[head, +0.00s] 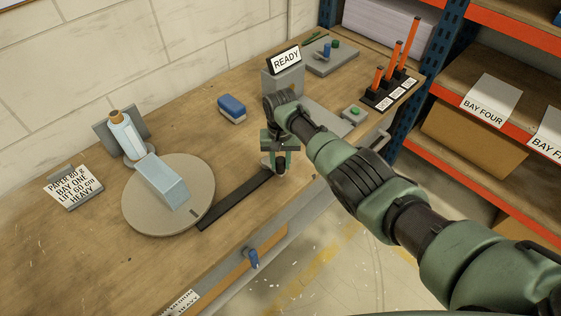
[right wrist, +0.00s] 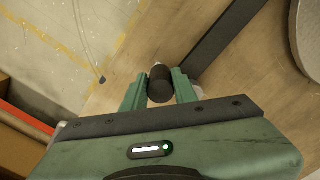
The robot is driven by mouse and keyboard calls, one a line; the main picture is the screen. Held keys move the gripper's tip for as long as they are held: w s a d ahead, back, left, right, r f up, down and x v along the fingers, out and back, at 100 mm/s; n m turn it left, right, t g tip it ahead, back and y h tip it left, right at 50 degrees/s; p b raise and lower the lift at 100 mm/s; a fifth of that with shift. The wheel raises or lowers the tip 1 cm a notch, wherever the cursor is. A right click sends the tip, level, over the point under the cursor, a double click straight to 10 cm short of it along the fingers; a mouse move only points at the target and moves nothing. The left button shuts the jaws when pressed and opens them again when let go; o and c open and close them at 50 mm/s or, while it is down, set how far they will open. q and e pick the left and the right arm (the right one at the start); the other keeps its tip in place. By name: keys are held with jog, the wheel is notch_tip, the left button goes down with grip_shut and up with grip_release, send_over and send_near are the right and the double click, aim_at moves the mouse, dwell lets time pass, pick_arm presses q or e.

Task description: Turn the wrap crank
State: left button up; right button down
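The wrap crank shows as a long dark flat arm (head: 235,199) on the bench, running from the edge of the round turntable (head: 140,222) to my right gripper. Its black cylindrical handle (right wrist: 160,85) stands between the fingers in the right wrist view, where the dark arm (right wrist: 222,40) also shows. My right gripper (head: 279,163) points down over the handle, and its two green fingers (right wrist: 160,88) lie against the handle's sides. A pale blue-grey wrapped block (head: 163,184) lies on the turntable. My left gripper is out of view.
A bottle-like roll (head: 125,135) stands behind the turntable. A blue block (head: 232,107) and a READY sign (head: 286,60) are farther back. A blue handle (head: 251,257) projects at the front bench edge. Orange posts (head: 394,64) and shelving (head: 505,75) are at right.

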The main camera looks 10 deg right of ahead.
jog(key=c, duration=1.1)
grip_release()
jog(key=shift+w+r, duration=0.2)
jog(key=shift+f, duration=0.1)
jog(key=shift+s, duration=0.1)
jog(key=shift+r, duration=0.4)
notch_tip(320, 180, up, 7)
